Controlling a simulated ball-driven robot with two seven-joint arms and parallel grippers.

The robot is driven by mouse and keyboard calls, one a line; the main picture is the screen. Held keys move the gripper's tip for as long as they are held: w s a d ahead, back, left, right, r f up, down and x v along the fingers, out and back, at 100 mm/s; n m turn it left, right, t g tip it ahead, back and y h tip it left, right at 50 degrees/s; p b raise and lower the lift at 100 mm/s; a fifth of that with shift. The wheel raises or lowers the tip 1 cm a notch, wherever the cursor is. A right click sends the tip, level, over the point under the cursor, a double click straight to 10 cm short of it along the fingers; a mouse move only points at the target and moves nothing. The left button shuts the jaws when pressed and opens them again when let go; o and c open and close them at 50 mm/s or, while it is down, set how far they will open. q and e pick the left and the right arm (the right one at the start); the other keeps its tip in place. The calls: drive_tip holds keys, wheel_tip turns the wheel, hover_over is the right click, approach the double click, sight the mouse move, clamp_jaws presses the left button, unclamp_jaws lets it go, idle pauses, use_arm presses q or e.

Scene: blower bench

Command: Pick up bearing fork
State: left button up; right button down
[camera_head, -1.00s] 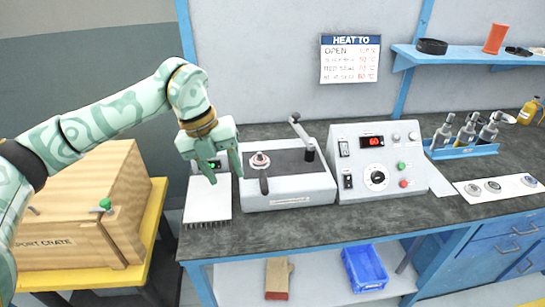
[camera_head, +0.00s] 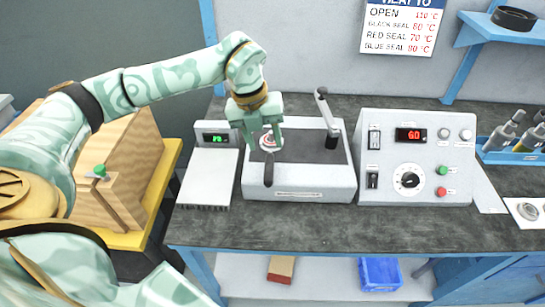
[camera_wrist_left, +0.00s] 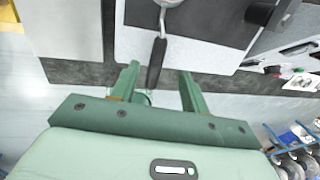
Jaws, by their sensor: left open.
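The bearing fork shows a dark handle (camera_head: 268,174) pointing toward the bench front, with its head and a round, partly hidden bearing (camera_head: 268,141) over the dark plate of the grey heater box (camera_head: 299,189). My left gripper (camera_head: 263,149) is open above the fork, fingers pointing down. In the left wrist view the fork's handle (camera_wrist_left: 155,64) lies between the two open fingertips (camera_wrist_left: 159,71) as seen from above. I cannot tell the height gap, and no contact shows. The fork's head is cut off at the top of that view. My right gripper is out of view.
A white scale (camera_head: 208,178) stands left of the heater box. A lever (camera_head: 327,115) rises at the box's back right. A control box (camera_head: 415,160) reading 60 stands to the right. A wooden crate (camera_head: 120,170) is at the left. The bench's front strip (camera_head: 330,228) is clear.

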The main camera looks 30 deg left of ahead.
sight(269, 157)
use_arm(q)
drive_tip(key=shift+d+f, duration=0.15)
drive_tip(key=shift+f, duration=0.6)
drive_tip(key=f+b, duration=0.1)
drive_tip(key=f, duration=0.1)
drive_tip(key=w+f, duration=0.1)
drive_tip(key=f, duration=0.1)
drive_tip(key=shift+f+b, duration=0.25)
drive_tip(key=shift+b, duration=0.15)
drive_tip(key=shift+d+f, duration=0.1)
drive_tip(key=shift+f, duration=0.3)
drive_tip(key=shift+r, duration=0.15)
clamp_jaws()
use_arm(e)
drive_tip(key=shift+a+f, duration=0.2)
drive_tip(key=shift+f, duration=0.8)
